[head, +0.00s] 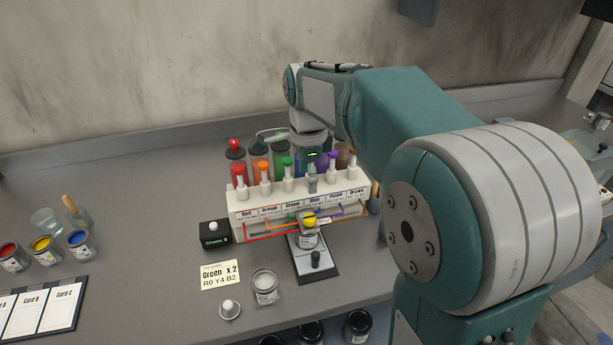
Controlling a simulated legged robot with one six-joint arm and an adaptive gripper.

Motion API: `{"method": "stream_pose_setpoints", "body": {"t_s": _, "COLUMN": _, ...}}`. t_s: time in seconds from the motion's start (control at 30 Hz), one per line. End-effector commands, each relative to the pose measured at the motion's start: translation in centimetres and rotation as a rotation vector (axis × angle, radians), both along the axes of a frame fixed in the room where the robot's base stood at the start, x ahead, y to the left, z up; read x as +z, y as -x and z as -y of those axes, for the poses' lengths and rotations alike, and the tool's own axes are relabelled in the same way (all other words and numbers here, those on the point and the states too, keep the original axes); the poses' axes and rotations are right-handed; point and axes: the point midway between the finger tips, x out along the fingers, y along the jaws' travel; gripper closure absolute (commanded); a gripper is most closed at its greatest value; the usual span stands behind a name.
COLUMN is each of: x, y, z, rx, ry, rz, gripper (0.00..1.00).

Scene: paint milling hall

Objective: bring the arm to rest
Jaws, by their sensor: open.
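My arm reaches in from the right, and its wrist (308,113) hangs over the back of the white dispenser rack (245,205). My gripper (312,163) points down just above the fourth knob, over the Blue label. It is small and dark here; its jaws are open, and I cannot tell whether they touch the knob. The rack has a row of pale knobs and labels from Red to Brown. A small jar with yellow on top (309,236) stands on a dark-and-silver stand (318,270) in front of the rack.
A card reading Green x 2 (220,274), a clear jar (265,285) and a white-knobbed lid (229,309) lie in front. A black box (214,234) sits left of the rack. Paint cans (45,247) and lettered cards (38,312) are far left. The bench between is clear.

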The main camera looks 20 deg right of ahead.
Motion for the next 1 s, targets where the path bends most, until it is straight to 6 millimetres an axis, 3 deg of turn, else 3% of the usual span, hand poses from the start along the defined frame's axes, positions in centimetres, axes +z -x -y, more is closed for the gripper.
{"method": "stream_pose_setpoints", "body": {"t_s": 0.27, "x": 0.5, "y": 0.8, "z": 0.0, "rx": 0.055, "ry": 0.0, "rz": 0.021, "gripper": 0.24}}
{"method": "stream_pose_setpoints", "body": {"t_s": 0.63, "x": 3.2, "y": 9.9, "z": 0.2, "rx": 0.686, "ry": 0.073, "rz": 0.213, "gripper": 0.24}}
{"method": "stream_pose_setpoints", "body": {"t_s": 1.0, "x": 1.8, "y": 18.7, "z": 0.4, "rx": 1.334, "ry": 0.286, "rz": 0.36, "gripper": 0.24}}
